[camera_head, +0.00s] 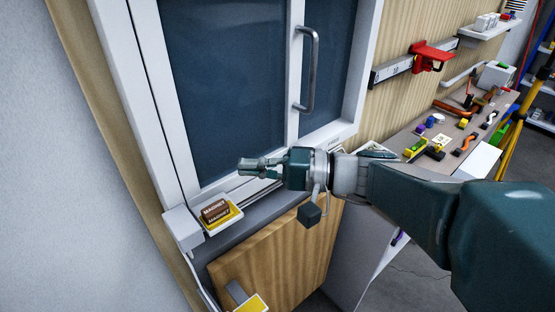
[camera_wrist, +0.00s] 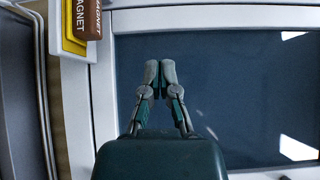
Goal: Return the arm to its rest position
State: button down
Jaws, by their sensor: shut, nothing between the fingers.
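My gripper (camera_head: 247,166) is at the end of my teal arm, which reaches in from the right in the head view. It is in front of the lower part of a white-framed window with dark panes (camera_head: 225,80). In the wrist view my gripper (camera_wrist: 160,65) has its fingertips together and nothing between them, with the dark pane (camera_wrist: 240,90) behind it. A brown block labelled MAGNET (camera_head: 215,211) sits in a yellow-lined tray (camera_head: 234,222) below and left of my gripper. The block also shows at the top left of the wrist view (camera_wrist: 88,18), apart from the fingers.
A vertical metal handle (camera_head: 312,70) is on the window frame. A wooden door (camera_head: 275,255) is below the ledge. A bench (camera_head: 455,135) with several small parts and tools is at the right, below a rail with a red clamp (camera_head: 430,56). A yellow stand (camera_head: 515,130) is farther right.

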jog(key=d, duration=0.5)
jog(key=s+d+f+g+h, duration=0.2)
jog(key=s+f+h, duration=0.7)
jog(key=f+h, duration=0.1)
jog(key=d+n+t+h, duration=0.1)
jog(key=d+t+h, duration=0.3)
jog(key=d+h, duration=0.3)
jog(key=d, duration=0.2)
jog(key=shift+s+d+f+n+t+h, duration=0.15)
jog(key=shift+s+d+n+t+h, duration=0.2)
jog(key=shift+n+t+h, duration=0.05)
